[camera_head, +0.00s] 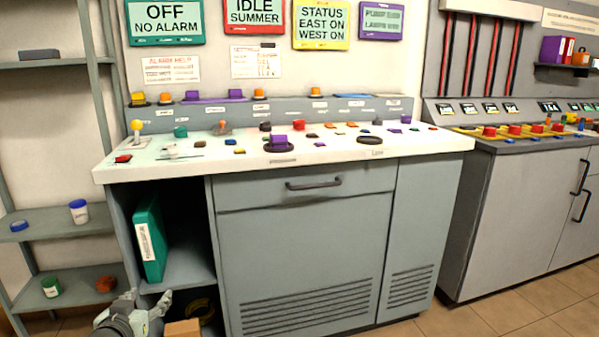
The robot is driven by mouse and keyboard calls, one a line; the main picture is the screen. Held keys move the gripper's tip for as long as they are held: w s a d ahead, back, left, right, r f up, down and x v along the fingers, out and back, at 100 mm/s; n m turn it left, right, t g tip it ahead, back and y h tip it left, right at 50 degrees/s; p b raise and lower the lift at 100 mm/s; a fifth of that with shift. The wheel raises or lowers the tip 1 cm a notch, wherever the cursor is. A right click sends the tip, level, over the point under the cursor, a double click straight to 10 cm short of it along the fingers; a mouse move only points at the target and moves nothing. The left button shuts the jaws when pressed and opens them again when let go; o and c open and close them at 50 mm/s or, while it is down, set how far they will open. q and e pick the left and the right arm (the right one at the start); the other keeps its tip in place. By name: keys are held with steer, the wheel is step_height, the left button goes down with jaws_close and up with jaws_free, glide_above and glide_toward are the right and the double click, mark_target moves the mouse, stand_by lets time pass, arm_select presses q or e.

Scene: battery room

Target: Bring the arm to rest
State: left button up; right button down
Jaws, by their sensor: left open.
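My left gripper (153,305) shows at the bottom left, low in front of the open shelf compartment of the grey console. Its fingers are spread open, and I see nothing between them. Its arm comes in from the bottom edge, and most of the arm is out of the picture. The gripper appears apart from the console (290,240), though the exact gap in depth is hard to tell. My right gripper is not in the picture.
A green binder (150,238) stands in the compartment above the gripper. A cardboard-coloured box (183,328) is close to its right. A shelf rack (70,222) at left holds small containers. A second console (520,215) stands at right. Floor (500,310) is clear there.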

arm_select(q)
steer(key=s+d+f+g, duration=0.3)
steer(key=s+f, duration=0.4)
steer(key=s, duration=0.3)
steer(key=s+d+f+m+g, duration=0.1)
steer(key=s+d+f+g, duration=0.2)
steer(key=s+f, duration=0.4)
steer(key=s+d+f+m+g, duration=0.1)
steer(key=s+d+f+g, duration=0.2)
steer(key=s, duration=1.1)
step_height(320, 180, down, 5)
steer(key=shift+f+g+h+p, duration=0.1)
steer(key=shift+g+h+p, duration=0.25)
steer(key=shift+g, duration=0.65)
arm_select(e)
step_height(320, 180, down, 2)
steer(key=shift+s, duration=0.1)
